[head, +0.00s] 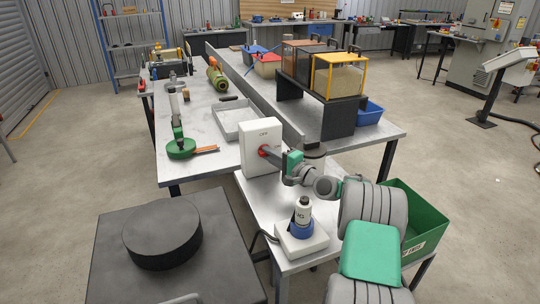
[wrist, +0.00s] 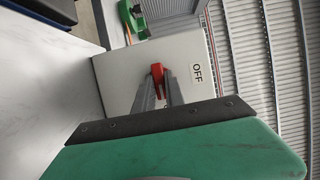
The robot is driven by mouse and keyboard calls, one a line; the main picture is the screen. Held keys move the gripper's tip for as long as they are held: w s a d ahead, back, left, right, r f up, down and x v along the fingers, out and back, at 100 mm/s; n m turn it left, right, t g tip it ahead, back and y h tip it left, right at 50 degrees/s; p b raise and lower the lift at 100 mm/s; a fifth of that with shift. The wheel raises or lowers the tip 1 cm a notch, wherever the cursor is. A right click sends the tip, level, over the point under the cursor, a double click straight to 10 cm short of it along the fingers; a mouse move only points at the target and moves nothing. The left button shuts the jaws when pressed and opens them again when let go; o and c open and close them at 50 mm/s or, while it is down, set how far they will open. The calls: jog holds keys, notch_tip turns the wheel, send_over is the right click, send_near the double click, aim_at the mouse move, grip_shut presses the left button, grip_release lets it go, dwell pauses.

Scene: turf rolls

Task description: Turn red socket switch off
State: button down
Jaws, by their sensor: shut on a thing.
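A white box (head: 257,135) stands upright on the metal bench and carries the red switch (head: 263,150) on its front face. In the wrist view the red switch (wrist: 157,72) sits on the white box face (wrist: 125,75), beside a label (wrist: 197,73) that reads OFF. My gripper (head: 268,153) reaches the switch from the right. In the wrist view my gripper's two grey fingers (wrist: 157,88) are closed on the red switch, and they cover part of it.
A grey tray (head: 237,137) lies behind the box. A green crate (head: 421,201) is at right, beside my arm. A dark round block (head: 161,246) rests on a table at front left. A raised stand with bins (head: 312,100) is behind. The bench around the blue plug is partly clear.

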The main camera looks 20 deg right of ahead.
jog(key=shift+n, duration=0.3)
jog(key=n+g+h+b, duration=0.1)
jog(key=n+b, duration=0.2)
jog(key=n+g+h+b, duration=0.1)
jog(key=n+h+b, duration=0.1)
jog(key=n+b, duration=0.1)
jog(key=n+g+h+b, duration=0.1)
jog(key=n+b, duration=0.3)
jog(key=shift+a+h, duration=0.3)
jog(key=shift+h, duration=0.1)
jog(key=n+h+b, duration=0.2)
jog(key=b, duration=0.2)
jog(key=shift+r+n, duration=0.2)
jog(key=shift+n, duration=0.2)
jog(key=shift+r, duration=0.1)
